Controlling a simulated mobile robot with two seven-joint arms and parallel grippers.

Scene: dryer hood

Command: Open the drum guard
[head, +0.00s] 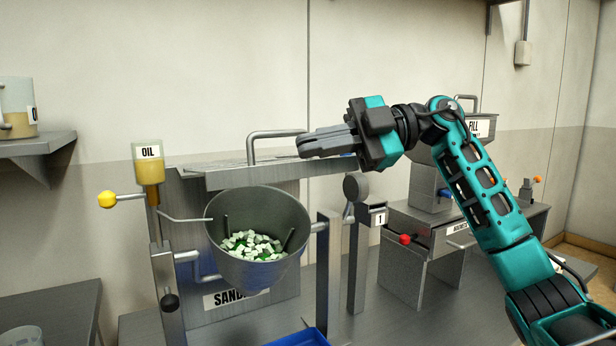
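The metal drum (232,262) sits tilted between two posts, its mouth facing up and toward me. Green and white pieces (252,245) show inside it. A flat metal guard (225,181) with a bar handle (251,150) lies behind and above the drum mouth, seen almost edge-on. My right gripper (303,146) reaches in from the right, its fingertips pointing left at the right end of the handle. The fingers are seen side-on and overlap, so I cannot tell whether they are apart or touch the handle. My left gripper is out of view.
A yellow oil bottle (149,165) and a lever with a yellow knob (107,199) stand left of the drum. A hopper machine marked FILL (481,127) and a red knob (405,239) are at the right. A blue tray (298,338) lies below. A wall shelf (38,144) is at left.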

